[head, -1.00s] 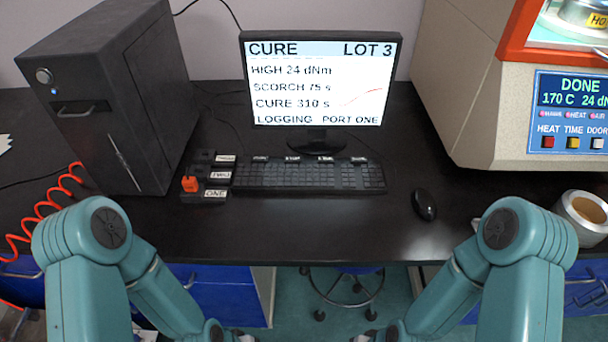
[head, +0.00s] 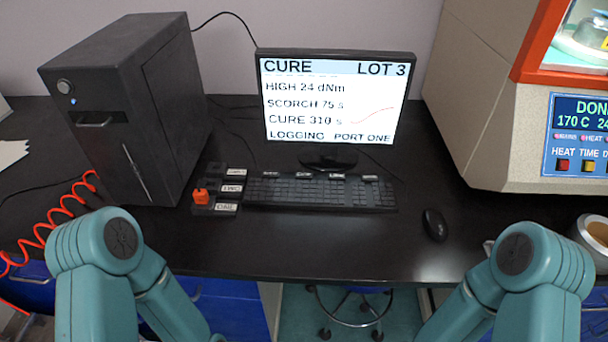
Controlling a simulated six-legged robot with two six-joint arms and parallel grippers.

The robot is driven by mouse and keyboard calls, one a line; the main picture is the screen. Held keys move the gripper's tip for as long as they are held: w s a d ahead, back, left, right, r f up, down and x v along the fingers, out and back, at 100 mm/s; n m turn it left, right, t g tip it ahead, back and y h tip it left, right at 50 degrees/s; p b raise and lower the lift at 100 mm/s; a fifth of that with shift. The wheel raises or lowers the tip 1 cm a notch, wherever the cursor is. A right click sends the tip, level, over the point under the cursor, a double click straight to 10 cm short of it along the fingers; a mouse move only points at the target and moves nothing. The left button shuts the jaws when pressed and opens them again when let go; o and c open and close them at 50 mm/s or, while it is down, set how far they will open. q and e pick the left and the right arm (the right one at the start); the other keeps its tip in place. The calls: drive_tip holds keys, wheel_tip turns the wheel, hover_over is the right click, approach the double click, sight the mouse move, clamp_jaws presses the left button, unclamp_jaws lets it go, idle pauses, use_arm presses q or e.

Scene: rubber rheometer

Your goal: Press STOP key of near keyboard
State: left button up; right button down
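The black keyboard (head: 318,194) lies on the dark desk below the monitor (head: 336,100). Several small pale labels stand along its back row of keys, and their lettering is too small to read, so I cannot tell which one marks STOP. Only this one keyboard is in view. My left and right arms come in at the bottom corners, well short of the keyboard. Both grippers are outside the head view.
A black computer tower (head: 125,110) stands at the left. A port block (head: 226,208) with ONE and TWO labels and an orange plug (head: 200,196) sits beside the keyboard. A mouse (head: 435,224) lies right. The rheometer (head: 490,130) stands at the far right. Front desk is clear.

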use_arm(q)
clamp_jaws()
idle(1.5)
